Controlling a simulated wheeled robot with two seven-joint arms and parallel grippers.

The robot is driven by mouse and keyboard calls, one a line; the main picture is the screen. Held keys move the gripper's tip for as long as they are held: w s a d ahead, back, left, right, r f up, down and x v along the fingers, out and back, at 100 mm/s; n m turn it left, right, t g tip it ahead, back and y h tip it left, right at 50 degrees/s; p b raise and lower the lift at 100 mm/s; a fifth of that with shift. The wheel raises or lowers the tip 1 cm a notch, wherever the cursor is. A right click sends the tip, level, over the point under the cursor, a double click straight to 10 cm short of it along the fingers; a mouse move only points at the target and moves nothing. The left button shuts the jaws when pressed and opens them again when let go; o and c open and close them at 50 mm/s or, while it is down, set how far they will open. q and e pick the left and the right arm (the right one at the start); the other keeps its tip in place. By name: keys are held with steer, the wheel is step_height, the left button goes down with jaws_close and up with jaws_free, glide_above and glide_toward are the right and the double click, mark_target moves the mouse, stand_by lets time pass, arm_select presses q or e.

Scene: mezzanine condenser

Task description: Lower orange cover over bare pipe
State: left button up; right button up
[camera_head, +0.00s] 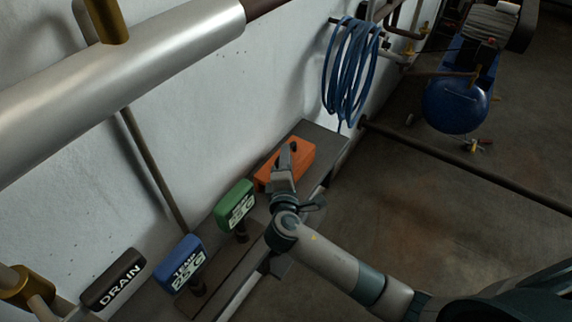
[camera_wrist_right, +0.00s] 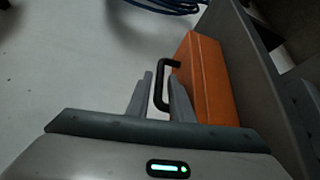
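The orange cover (camera_head: 297,163) lies on the dark shelf along the wall, and it also shows in the right wrist view (camera_wrist_right: 209,80). A black U-shaped handle (camera_wrist_right: 161,88) stands out from its side. My right gripper (camera_head: 284,158) is at the cover. In the right wrist view my right gripper (camera_wrist_right: 160,80) is open, with the handle between its two fingers and a gap beside it. A dark brown bare pipe (camera_head: 262,8) shows at the top, beyond the end of the silver pipe lagging (camera_head: 130,75). My left gripper is not in view.
The grey shelf (camera_head: 325,137) carries a green tag (camera_head: 235,205), a blue tag (camera_head: 181,262) and a black DRAIN tag (camera_head: 113,280). A blue hose coil (camera_head: 352,72) hangs on the wall. A blue tank (camera_head: 456,105) stands farther back. Open floor lies right of the shelf.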

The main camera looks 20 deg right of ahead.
jaws_close()
stand_by(1.4)
